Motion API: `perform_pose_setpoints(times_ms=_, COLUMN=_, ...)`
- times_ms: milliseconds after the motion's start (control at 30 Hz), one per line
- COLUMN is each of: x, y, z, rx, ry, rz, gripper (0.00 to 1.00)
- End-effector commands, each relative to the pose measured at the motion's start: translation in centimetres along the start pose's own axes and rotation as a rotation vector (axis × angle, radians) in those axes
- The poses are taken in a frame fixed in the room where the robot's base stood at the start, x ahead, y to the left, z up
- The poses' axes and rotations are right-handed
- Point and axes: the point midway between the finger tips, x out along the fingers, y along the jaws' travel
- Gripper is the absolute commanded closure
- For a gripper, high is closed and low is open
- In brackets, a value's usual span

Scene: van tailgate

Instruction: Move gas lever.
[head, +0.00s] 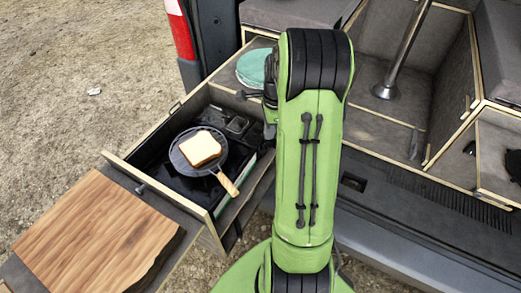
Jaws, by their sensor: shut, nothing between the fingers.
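My green arm reaches up the middle of the view. My gripper (250,95) shows as a small dark shape at the left of the arm's far end, partly hidden by the arm. It is shut and empty, close in front of a round teal object (252,66) at the drawer's back. I cannot tell whether they touch. I cannot make out the gas lever. The pull-out drawer (132,166) holds a dark stove (186,180). A dark pan (181,158) with a wooden handle sits on the stove, with a slice of bread (200,148) in it.
A wooden board (95,233) lies on the extension at the front left. The van's bumper (420,245) and open floor compartments (410,95) are to the right, with a metal post (404,50). A red tail light (180,30) is at the upper left. Bare ground lies left.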

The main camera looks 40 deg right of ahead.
Motion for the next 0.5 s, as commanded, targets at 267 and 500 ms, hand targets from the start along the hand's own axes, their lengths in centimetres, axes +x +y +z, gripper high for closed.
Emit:
perform_pose_setpoints(times_ms=267, x=1.9, y=0.0, z=0.0, rx=-0.003, ry=0.000, rz=0.000, gripper=1.00)
perform_pose_setpoints(times_ms=500, x=5.6, y=0.0, z=0.0, rx=-0.004, ry=0.000, rz=0.001, gripper=1.00)
